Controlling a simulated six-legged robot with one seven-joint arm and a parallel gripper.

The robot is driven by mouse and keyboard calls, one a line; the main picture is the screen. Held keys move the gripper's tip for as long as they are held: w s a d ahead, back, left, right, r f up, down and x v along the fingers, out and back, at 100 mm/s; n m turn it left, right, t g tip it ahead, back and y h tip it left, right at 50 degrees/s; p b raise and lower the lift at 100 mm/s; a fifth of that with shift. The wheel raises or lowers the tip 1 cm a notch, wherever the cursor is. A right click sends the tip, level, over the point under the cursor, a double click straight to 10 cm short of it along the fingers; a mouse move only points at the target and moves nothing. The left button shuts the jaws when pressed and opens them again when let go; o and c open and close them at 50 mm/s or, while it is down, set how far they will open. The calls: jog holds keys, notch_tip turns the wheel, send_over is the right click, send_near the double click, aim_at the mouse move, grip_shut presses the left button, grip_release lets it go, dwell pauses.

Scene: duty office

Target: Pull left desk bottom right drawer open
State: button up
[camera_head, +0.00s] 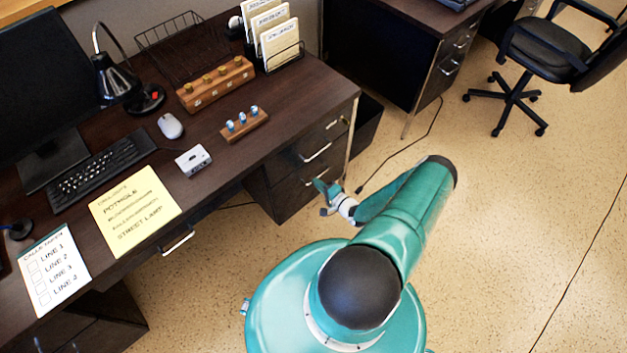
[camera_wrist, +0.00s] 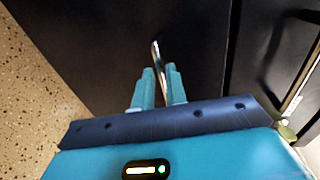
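The left desk (camera_head: 285,110) has a dark drawer stack under its right end. The middle drawer's metal handle (camera_head: 317,152) shows in the head view. The bottom drawer front (camera_head: 293,193) is partly hidden behind my gripper (camera_head: 324,198). In the wrist view, the dark drawer front (camera_wrist: 105,45) fills the area ahead, with a curved metal handle (camera_wrist: 156,58). My gripper (camera_wrist: 160,70) has its two teal fingers close together, one on each side of this handle, and appears shut on it. I see no clear gap at the drawer's edge.
A black bin (camera_head: 367,122) stands beside the desk's right end. A cable (camera_head: 410,145) lies on the floor near it. An office chair (camera_head: 540,60) is at the upper right. The speckled floor (camera_head: 520,200) to the right is clear.

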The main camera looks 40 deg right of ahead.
jog(key=shift+x, duration=1.7)
grip_shut()
